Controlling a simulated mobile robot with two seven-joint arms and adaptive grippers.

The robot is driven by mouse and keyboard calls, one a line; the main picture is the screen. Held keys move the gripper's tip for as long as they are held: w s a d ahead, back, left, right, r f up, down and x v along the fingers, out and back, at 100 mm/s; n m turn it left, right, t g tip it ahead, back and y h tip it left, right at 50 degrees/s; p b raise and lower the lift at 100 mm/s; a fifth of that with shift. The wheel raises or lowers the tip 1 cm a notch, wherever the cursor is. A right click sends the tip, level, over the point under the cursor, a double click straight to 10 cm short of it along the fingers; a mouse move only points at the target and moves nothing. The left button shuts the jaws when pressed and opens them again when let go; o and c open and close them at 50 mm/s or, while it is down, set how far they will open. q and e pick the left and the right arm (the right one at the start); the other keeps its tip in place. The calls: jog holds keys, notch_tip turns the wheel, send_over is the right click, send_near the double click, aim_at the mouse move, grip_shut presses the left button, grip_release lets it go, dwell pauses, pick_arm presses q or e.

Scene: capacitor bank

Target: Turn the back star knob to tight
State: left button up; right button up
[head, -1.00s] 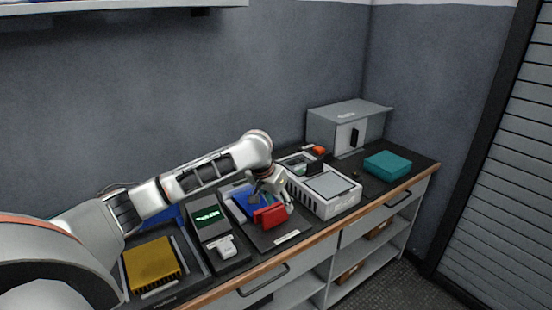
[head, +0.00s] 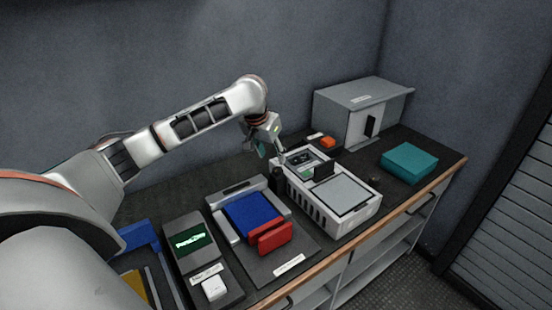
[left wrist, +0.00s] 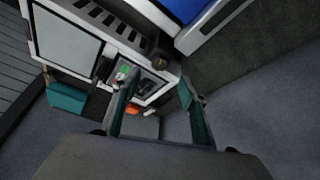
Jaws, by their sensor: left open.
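A small dark knob (head: 279,172) stands at the left side of the white slotted device (head: 335,222), near its back end. It seems to show in the left wrist view (left wrist: 160,56) at the device's corner; its star shape is too small to make out. Another small dark knob (head: 375,181) lies beyond the device's right side. My left gripper (head: 270,150) is open and empty, above the back left end of the device and apart from the first knob. Its two teal-lined fingers spread apart in the left wrist view (left wrist: 160,85). My right gripper is out of view.
A grey cabinet (head: 350,105), an orange block (head: 327,142) and a teal box (head: 409,162) stand behind and right of the device. A blue block (head: 252,216) with a red handle sits in a tray to its left. A display unit (head: 190,243) is further left.

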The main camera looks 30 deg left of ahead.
aim_at(277, 170)
pick_arm(q)
jog(key=shift+x, duration=3.8)
jog(key=shift+w, duration=0.1)
jog(key=shift+c, duration=0.4)
jog(key=c, duration=1)
